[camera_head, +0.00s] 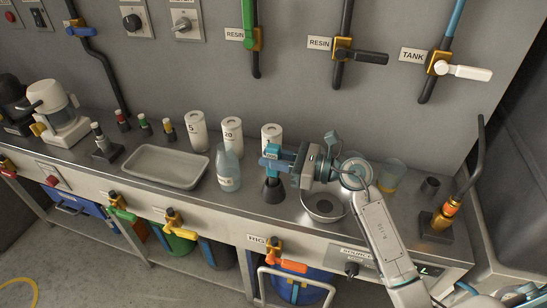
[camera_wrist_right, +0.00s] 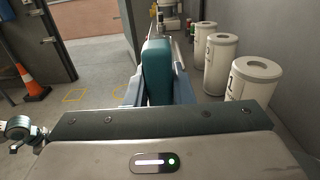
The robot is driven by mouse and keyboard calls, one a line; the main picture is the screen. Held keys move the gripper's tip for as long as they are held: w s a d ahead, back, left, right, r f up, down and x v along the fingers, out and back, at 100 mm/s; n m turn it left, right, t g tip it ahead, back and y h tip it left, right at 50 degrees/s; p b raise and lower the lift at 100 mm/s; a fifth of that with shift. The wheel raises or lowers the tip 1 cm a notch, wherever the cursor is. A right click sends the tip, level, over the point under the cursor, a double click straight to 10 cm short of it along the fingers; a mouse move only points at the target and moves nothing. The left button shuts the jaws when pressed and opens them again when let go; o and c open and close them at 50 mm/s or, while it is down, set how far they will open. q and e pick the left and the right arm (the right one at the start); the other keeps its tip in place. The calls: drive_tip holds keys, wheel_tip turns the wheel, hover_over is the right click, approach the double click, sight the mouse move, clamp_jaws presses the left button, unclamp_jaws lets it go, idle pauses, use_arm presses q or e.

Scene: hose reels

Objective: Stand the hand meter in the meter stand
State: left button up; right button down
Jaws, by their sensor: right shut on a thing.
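My right gripper (camera_head: 284,162) is over the middle of the bench, shut on a teal upright piece, which I take for the hand meter (camera_wrist_right: 157,70). In the wrist view the meter stands between the two fingers. My left gripper is not in view.
White canisters (camera_head: 196,131) stand along the wall behind the gripper. A clear bottle (camera_head: 228,171) is just left of it, and a grey tray (camera_head: 166,167) further left. A round bench basin (camera_head: 325,207) lies under my right arm. A yellowish beaker (camera_head: 390,176) stands to the right.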

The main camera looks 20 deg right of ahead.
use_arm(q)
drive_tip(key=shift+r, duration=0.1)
use_arm(e)
drive_tip(key=c, duration=1.2)
unclamp_jaws()
drive_tip(key=shift+o, duration=0.2)
drive_tip(key=shift+s+d+f, duration=0.15)
drive_tip(key=shift+s+d, duration=0.2)
drive_tip(key=shift+d, duration=0.15)
use_arm(q)
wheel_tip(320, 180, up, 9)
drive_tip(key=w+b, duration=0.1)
drive_tip(key=b, duration=0.2)
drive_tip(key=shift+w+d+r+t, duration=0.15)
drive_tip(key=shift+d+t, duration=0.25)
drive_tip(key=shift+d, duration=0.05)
use_arm(e)
drive_tip(key=v, duration=0.9)
drive_tip(key=shift+s+d, duration=0.2)
drive_tip(key=shift+d, duration=0.05)
